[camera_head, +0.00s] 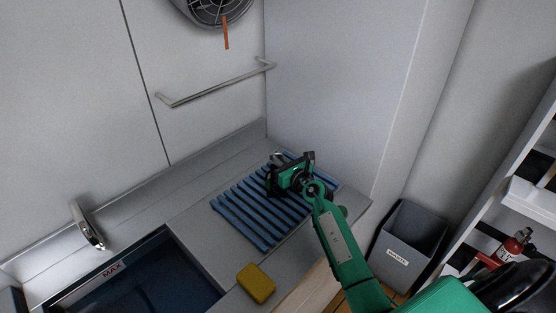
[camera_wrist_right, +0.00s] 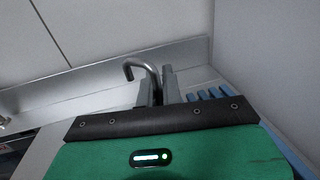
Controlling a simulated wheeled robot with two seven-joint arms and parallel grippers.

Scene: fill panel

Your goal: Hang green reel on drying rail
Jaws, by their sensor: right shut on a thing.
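My right gripper (camera_head: 278,160) is over the far end of the blue ribbed drying mat on the counter. In the right wrist view its two grey fingers (camera_wrist_right: 158,85) are shut on a bent grey metal hook (camera_wrist_right: 143,68), whose curved end sticks up and to the left. No green reel body can be told apart from my green gripper; whatever is below the hook is hidden. The metal drying rail (camera_head: 215,87) is fixed to the back wall, above and left of the gripper, with nothing on it. My left gripper is not in view.
The blue mat (camera_head: 245,215) lies right of a sink (camera_head: 135,285) with a tap (camera_head: 88,228). A yellow sponge (camera_head: 256,283) lies at the counter's front. A side wall (camera_head: 335,90) rises close behind the gripper. A grey bin (camera_head: 408,240) stands at right.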

